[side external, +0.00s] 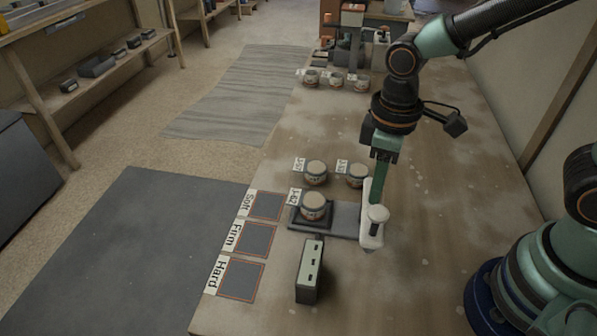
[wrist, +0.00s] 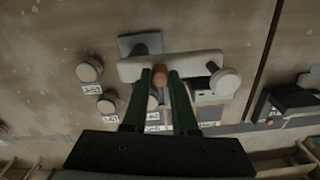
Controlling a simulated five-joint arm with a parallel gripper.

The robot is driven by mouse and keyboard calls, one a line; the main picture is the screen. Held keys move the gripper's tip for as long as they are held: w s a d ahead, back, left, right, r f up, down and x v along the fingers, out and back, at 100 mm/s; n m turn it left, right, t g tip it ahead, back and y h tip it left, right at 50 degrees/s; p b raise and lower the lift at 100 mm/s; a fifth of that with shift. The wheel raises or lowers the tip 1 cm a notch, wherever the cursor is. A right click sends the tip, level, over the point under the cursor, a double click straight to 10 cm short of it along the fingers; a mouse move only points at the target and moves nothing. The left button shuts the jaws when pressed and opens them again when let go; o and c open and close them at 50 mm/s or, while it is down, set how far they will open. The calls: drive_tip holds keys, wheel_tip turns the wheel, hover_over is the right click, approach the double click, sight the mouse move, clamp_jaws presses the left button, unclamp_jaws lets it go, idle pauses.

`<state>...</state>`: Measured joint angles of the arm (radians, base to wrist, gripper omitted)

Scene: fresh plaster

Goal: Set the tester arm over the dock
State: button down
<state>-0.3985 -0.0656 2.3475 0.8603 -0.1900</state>
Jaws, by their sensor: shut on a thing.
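The tester's pale arm (side external: 367,238) lies along the right side of its grey base, not over the dock. It also shows in the wrist view (wrist: 190,64), with a round-topped plunger (wrist: 227,81) at one end. The dock (side external: 296,221) is a dark square tray left of the arm, with a lidded pot (side external: 314,205) sitting in it. My gripper (side external: 379,192) points down at the tester arm.
Two labelled pots (side external: 316,172) (side external: 357,175) stand behind the dock. A slotted block (side external: 310,270) stands in front of it. Soft (side external: 265,205), Firm (side external: 257,239) and Hard (side external: 242,279) squares line the table's left edge. More pots (side external: 335,80) stand farther back. The right side is clear.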

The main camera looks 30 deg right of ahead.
drive_tip(key=shift+w+a+r+m, duration=0.1)
drive_tip(key=shift+m, duration=0.2)
drive_tip(key=m, duration=0.2)
drive_tip(key=w+m, duration=0.1)
drive_tip(key=m, duration=0.1)
drive_tip(key=shift+w+a, duration=0.15)
drive_tip(key=shift+a, duration=0.25)
drive_tip(key=shift+w+d+m, duration=0.15)
drive_tip(key=shift+w+m, duration=0.55)
drive_tip(key=shift+m, duration=1.55)
drive_tip(key=shift+w+d+m, duration=0.2)
drive_tip(key=shift+w+m, duration=0.55)
drive_tip(key=shift+m, duration=1.45)
drive_tip(key=shift+w+d+m, duration=0.15)
drive_tip(key=shift+w+m, duration=0.55)
drive_tip(key=shift+m, duration=1.55)
drive_tip(key=c, duration=0.7)
unclamp_jaws()
wheel_tip(320, 180, up, 12)
drive_tip(key=shift+r, duration=0.1)
